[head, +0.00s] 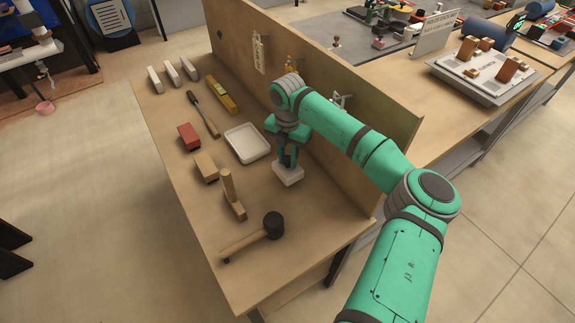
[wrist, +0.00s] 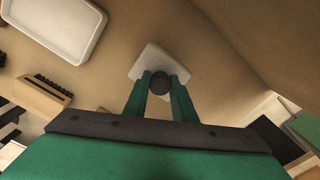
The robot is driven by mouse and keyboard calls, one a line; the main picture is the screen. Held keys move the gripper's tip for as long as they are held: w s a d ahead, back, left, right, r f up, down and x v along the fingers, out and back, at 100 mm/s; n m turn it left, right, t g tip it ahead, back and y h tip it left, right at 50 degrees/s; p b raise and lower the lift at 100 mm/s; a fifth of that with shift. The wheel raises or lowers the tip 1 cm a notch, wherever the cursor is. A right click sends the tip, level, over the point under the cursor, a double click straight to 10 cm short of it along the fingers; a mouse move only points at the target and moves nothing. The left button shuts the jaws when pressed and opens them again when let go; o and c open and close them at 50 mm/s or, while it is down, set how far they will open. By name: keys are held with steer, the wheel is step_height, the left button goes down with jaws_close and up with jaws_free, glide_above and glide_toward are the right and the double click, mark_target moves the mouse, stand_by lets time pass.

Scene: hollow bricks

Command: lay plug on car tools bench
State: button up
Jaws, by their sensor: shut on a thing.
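My gripper (head: 288,164) points down over the near wooden bench (head: 165,110). In the wrist view my gripper (wrist: 161,90) has its two fingers shut on a dark round piece (wrist: 161,82), which looks like the plug. A white block (head: 288,175) is right under the fingertips; it also shows in the wrist view (wrist: 150,60). I cannot tell whether the dark piece is part of the block or apart from it, or whether the block touches the bench. Which bench is the car tools bench is not clear; the sign (head: 436,33) is too small to read.
A white tray (head: 247,143) lies left of my gripper. A black-headed mallet (head: 272,226), wooden brushes, a red block (head: 189,136) and a yellow level (head: 220,95) lie around. An upright board (head: 330,85) closes the bench's right side. Another bench (head: 470,95) stands beyond.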

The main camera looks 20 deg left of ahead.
mark_target(287, 166)
steer(key=shift+f, duration=1.9)
steer(key=o, duration=1)
steer(key=shift+o, duration=0.2)
step_height(287, 166, up, 12)
steer(key=shift+r, duration=0.1)
steer(key=shift+a, duration=0.1)
